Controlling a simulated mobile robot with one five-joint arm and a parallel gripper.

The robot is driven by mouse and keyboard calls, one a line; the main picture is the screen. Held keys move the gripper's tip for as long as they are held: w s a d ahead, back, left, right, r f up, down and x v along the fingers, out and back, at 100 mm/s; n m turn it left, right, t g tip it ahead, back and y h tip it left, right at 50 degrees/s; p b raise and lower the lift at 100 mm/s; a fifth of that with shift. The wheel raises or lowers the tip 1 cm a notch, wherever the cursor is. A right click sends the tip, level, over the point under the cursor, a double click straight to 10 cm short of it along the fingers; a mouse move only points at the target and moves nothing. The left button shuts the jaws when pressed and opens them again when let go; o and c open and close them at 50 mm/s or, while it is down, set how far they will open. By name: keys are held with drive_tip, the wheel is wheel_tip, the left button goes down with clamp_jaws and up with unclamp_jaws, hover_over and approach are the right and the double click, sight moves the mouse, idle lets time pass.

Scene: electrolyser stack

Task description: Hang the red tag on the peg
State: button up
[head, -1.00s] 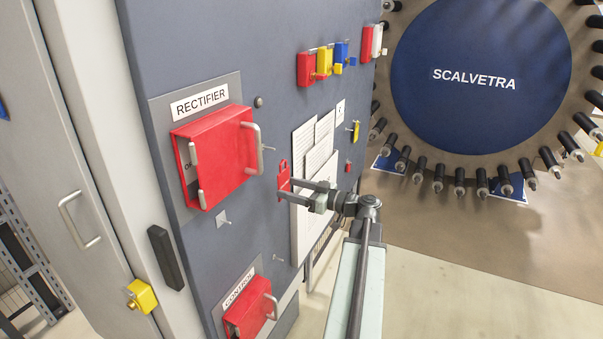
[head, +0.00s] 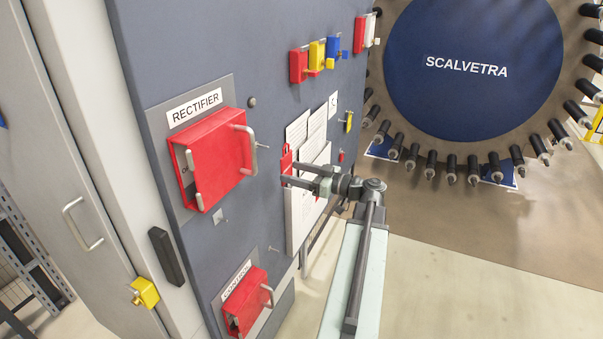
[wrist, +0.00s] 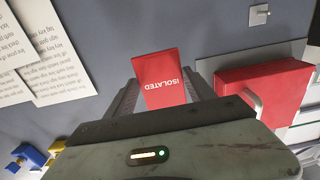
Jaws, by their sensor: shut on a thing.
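The red tag (head: 286,158), marked "ISOLATED", is held between the two fingers of my gripper (head: 289,173). In the wrist view the tag (wrist: 160,78) shows its lettering upside down, with a finger of my gripper (wrist: 160,90) at each side. One thin metal peg (head: 262,146) sticks out of the blue-grey panel just right of the red RECTIFIER cover, left of the tag and apart from it in the picture. A second similar peg (head: 272,249) is lower, above right of the CONTROL cover. The tag's depth from the panel is hard to tell.
The red RECTIFIER cover (head: 215,158) and its handle stand out from the panel, as does the lower red cover (head: 246,300). White paper sheets (head: 305,205) lie behind my gripper. Coloured padlocks (head: 318,56) hang higher up. Floor to the right is clear.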

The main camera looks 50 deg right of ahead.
drive_tip(key=shift+f+b+x, duration=0.3)
drive_tip(key=shift+x, duration=1)
drive_tip(key=shift+f+b+x, duration=0.25)
drive_tip(key=shift+f+x, duration=0.05)
drive_tip(key=shift+x, duration=1.05)
drive_tip(key=shift+f+b+x, duration=0.3)
drive_tip(key=shift+x, duration=1)
drive_tip(key=o, duration=1.3)
drive_tip(key=v, duration=0.7)
drive_tip(key=shift+s, duration=0.4)
